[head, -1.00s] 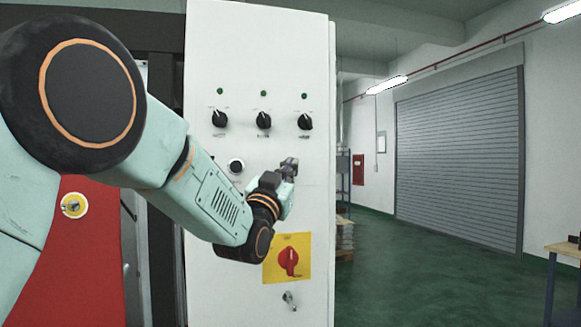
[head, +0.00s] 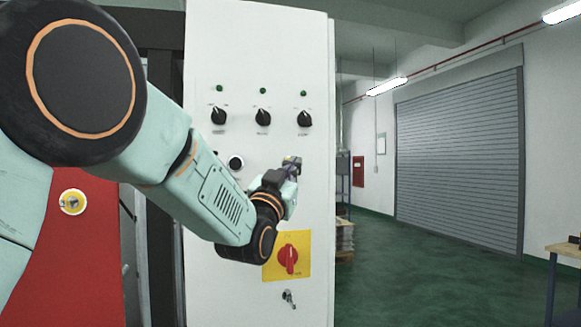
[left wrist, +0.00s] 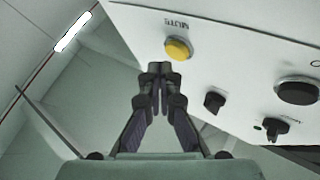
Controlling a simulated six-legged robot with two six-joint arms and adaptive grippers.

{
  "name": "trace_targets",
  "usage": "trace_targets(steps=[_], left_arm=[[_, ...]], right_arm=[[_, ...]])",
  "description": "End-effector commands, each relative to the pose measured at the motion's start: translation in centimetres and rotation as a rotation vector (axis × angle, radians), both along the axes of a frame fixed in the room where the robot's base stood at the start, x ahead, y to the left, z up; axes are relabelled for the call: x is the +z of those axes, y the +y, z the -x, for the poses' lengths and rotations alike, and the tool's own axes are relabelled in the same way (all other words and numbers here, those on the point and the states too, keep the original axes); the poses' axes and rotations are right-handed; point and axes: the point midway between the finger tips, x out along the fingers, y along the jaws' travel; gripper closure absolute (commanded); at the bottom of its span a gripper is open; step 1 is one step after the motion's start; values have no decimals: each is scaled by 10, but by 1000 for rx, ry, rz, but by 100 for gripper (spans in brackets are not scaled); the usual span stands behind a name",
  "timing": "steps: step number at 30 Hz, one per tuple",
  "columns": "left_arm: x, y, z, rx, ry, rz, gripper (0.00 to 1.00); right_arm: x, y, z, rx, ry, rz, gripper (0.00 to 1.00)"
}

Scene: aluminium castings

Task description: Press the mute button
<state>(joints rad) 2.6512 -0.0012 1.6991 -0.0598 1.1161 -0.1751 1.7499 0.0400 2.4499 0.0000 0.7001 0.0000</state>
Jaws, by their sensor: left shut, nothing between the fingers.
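The mute button (left wrist: 178,48) is a yellow round button under the label MUTE on the white panel in the left wrist view. In the head view I cannot make it out; my left gripper and arm cover that part of the panel. My left gripper (head: 291,163) is in front of the white cabinet (head: 262,40), below the right black knob. In the left wrist view the closed fingertips (left wrist: 157,68) appear just beside and below the yellow button in the picture. Whether they touch it I cannot tell. The fingers hold nothing. My right gripper is not in view.
The panel also carries three black knobs (head: 263,118) under green lamps, a black round button (head: 236,163), a red rotary switch (head: 288,258) on a yellow plate, and a key (head: 289,298). Open floor (head: 420,275) and a grey shutter (head: 460,150) lie to the right.

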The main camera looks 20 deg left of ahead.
Motion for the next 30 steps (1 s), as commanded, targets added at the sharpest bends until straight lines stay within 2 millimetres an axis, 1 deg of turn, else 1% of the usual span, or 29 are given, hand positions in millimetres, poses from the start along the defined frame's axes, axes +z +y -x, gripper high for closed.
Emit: trace_targets(steps=[7,22,30], left_arm=[[1,-3,3,-1,-1,-1,100],[0,-26,38,0,-1,0,100],[1,-28,42,0,0,0,100]], right_arm=[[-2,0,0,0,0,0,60],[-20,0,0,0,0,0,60],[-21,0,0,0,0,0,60]])
